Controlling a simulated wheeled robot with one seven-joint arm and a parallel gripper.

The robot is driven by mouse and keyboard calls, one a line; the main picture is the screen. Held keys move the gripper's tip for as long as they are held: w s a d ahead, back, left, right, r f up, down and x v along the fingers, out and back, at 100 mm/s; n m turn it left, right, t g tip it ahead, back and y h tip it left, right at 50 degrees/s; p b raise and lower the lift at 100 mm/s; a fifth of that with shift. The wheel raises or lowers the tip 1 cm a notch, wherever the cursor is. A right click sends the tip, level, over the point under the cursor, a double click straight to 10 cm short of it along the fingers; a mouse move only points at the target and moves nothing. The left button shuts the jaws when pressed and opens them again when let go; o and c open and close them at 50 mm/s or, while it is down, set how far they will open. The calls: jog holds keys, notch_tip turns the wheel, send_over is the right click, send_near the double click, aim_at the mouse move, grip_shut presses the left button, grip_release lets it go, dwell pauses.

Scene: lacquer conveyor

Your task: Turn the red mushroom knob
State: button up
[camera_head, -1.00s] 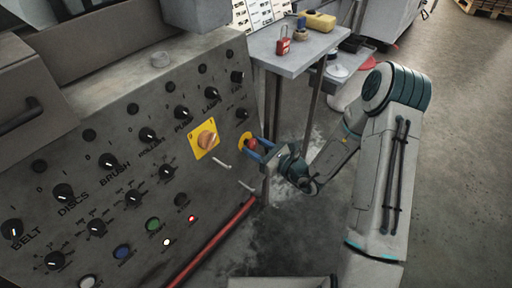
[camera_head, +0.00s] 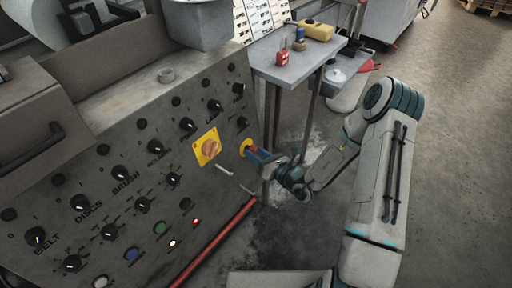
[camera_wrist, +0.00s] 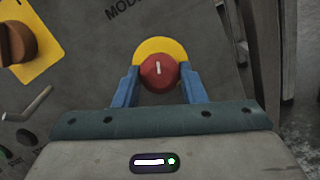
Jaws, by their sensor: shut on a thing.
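The red mushroom knob (camera_wrist: 157,72) sits on a round yellow plate (camera_wrist: 160,46) on the sloped grey control panel (camera_head: 110,205). A pale line marks its face and stands nearly upright in the wrist view. My gripper (camera_wrist: 158,76) is shut on the knob, with one blue finger on its left and one on its right. In the head view, my gripper (camera_head: 256,154) reaches the panel's right edge from the right and hides most of the knob. The yellow plate (camera_head: 246,147) shows just behind the fingers.
An orange rotary switch on a yellow square plate (camera_head: 207,147) is left of the knob. Small metal handles (camera_head: 224,168) project from the panel below. Several black knobs cover the panel. A small table (camera_head: 290,65) with a red padlock (camera_head: 282,57) stands behind.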

jog(key=shift+r+m+h+p, duration=0.1)
jog(key=shift+m+h+p, duration=0.2)
jog(key=shift+m+p, duration=0.95)
jog(key=shift+m, duration=0.25)
jog(key=o, duration=1)
jog(key=shift+s, duration=0.1)
jog(key=v, duration=0.7)
jog(key=p+v, duration=0.1)
jog(key=v, duration=0.5)
jog(key=shift+s+d+p, duration=0.25)
jog(key=shift+p, duration=0.05)
